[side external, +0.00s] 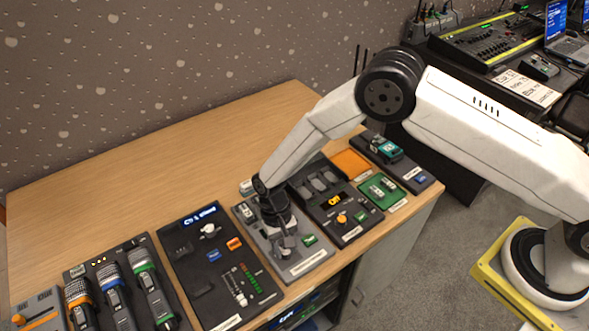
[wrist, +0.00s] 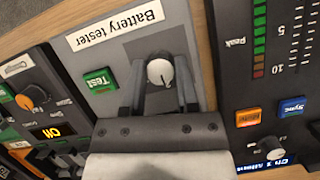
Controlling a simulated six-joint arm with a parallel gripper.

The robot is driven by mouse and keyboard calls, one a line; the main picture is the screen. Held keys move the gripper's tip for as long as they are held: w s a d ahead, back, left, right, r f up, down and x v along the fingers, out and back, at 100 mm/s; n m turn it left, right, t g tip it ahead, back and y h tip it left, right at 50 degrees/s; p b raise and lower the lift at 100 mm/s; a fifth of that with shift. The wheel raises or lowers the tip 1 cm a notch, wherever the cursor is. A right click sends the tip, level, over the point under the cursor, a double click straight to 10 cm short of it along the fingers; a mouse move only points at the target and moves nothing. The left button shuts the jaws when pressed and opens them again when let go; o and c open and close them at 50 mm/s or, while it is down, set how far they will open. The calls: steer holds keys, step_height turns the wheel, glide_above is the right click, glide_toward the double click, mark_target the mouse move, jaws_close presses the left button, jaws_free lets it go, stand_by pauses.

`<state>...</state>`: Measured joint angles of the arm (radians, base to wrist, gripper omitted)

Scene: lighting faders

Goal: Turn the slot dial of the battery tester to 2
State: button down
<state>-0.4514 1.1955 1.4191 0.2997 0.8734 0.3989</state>
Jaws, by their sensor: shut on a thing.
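The battery tester is a grey panel (side external: 306,264) on the table's front part, and its upside-down name label shows in the wrist view on the panel (wrist: 195,20). Its slot dial (wrist: 160,70) is a small round light knob with a thin pointer line, which points toward the bottom of the wrist view. My gripper (wrist: 159,82) has a finger on each side of the dial and is shut on it. In the side view my gripper (side external: 285,247) points down at the panel and hides the dial. No slot numbers can be read.
A green button (wrist: 100,81) sits beside the dial on the tester. A dark panel with a level meter (side external: 220,264) lies to the left in the side view. A dark panel with an orange knob (side external: 341,218) lies to the right. The back of the table is clear.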

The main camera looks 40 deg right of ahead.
mark_target(281, 243)
steer(key=shift+w+m, duration=0.1)
steer(key=shift+m, duration=0.4)
steer(key=shift+c, duration=1.8)
jaws_free()
steer(key=shift+r, duration=0.1)
steer(key=v, duration=0.7)
steer(key=shift+d+r, duration=0.15)
steer(key=shift+r, duration=0.2)
steer(key=shift+w+d, duration=0.1)
